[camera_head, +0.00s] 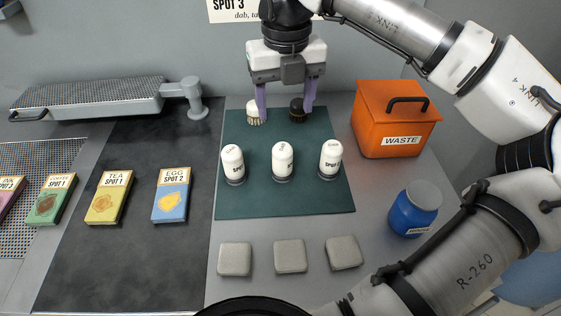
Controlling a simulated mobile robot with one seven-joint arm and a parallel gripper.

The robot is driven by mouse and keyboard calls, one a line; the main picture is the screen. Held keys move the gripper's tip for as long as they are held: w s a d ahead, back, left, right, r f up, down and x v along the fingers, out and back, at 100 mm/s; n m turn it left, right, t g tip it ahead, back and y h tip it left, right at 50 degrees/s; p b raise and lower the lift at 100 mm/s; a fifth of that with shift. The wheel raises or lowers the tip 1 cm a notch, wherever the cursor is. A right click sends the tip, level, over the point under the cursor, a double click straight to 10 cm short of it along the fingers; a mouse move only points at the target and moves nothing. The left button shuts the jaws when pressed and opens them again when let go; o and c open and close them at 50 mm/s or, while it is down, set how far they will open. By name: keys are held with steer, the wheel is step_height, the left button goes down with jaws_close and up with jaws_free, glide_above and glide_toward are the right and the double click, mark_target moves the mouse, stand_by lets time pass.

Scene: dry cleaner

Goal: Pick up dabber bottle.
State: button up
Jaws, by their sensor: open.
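Three white dabber bottles with dark bases stand upright in a row on the dark green mat (240,202): the left bottle (233,164), the middle bottle (283,161) and the right bottle (330,159). Their labels are too small to read fully. My gripper (284,112) is open and empty, with purple fingers pointing down behind the row, near the mat's back edge. A white-topped brush (254,112) is by its left finger and a dark-topped brush (297,109) is by its right finger. I cannot tell whether the fingers touch them.
An orange waste bin (385,121) stands at the right, with a blue jar (414,208) in front of it. Three grey pads (289,256) lie before the mat. Spot cards, including the egg card (172,195), lie at the left. A perforated ironing arm (90,97) is at the back left.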

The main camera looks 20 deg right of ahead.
mark_target(283, 147)
step_height(283, 147, down, 6)
steer(key=shift+f+p, duration=0.1)
steer(key=shift+p, duration=0.35)
steer(key=f, duration=0.1)
steer(key=f+p, duration=0.2)
steer(key=f, duration=0.1)
steer(key=shift+s+a+f, duration=0.1)
steer(key=shift+s+a, duration=0.05)
steer(key=shift+a, duration=0.15)
steer(key=shift+f, duration=0.55)
steer(key=c, duration=1.1)
